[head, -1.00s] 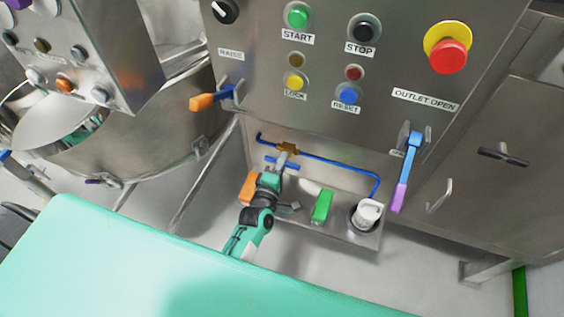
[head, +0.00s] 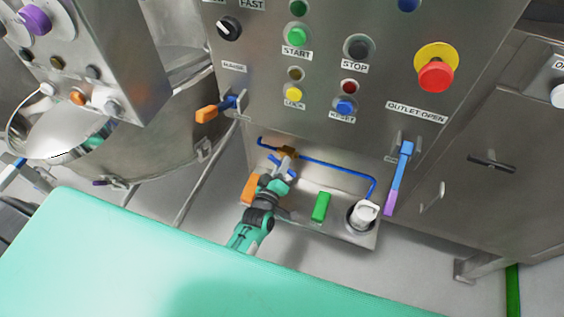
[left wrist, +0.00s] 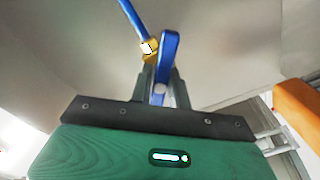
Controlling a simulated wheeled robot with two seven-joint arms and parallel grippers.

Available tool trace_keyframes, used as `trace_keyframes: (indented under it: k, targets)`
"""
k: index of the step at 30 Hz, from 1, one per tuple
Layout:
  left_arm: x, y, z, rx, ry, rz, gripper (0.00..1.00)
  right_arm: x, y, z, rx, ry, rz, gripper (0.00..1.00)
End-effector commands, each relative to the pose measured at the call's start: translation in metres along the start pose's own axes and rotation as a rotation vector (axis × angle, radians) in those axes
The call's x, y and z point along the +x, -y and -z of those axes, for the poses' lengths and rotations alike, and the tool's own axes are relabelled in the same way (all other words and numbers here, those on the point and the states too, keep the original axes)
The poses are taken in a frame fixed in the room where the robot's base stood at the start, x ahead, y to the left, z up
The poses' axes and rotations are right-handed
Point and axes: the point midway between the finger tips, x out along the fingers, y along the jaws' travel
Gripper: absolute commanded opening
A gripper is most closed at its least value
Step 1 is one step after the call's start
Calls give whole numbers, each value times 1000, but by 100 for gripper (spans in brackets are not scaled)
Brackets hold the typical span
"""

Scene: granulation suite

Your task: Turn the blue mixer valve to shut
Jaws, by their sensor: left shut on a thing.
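The blue mixer valve has a brass body (head: 288,152) on a thin blue pipe (head: 335,165), low in the recess under the control panel. Its blue handle (head: 275,162) slants across the picture, at an angle to the pipe. In the left wrist view the handle (left wrist: 168,55) stands between the fingers, with the brass body (left wrist: 149,48) just behind it. My left gripper (head: 282,170) is shut on the handle; its fingers also show in the left wrist view (left wrist: 160,88). It hides part of the handle. My right gripper is not in view.
An orange block (head: 251,187) is close left of my gripper. A green block (head: 321,206) and a white-capped vessel (head: 362,213) stand right on the shelf. A blue-purple lever (head: 399,178) hangs at right, an orange-tipped lever (head: 213,110) at upper left. The teal surface (head: 150,260) is in front.

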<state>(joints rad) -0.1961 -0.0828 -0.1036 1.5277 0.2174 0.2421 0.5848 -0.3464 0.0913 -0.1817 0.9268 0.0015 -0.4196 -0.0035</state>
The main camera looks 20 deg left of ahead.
Motion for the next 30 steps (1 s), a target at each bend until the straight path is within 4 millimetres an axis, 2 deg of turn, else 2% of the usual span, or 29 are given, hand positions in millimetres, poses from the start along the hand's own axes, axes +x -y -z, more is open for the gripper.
trace_keyframes:
  k: [18,30]
  targets:
    - [0,-1,-1,577,3,2,0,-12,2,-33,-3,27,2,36]
    - [-1,0,-1,834,4,1,0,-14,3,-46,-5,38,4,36]
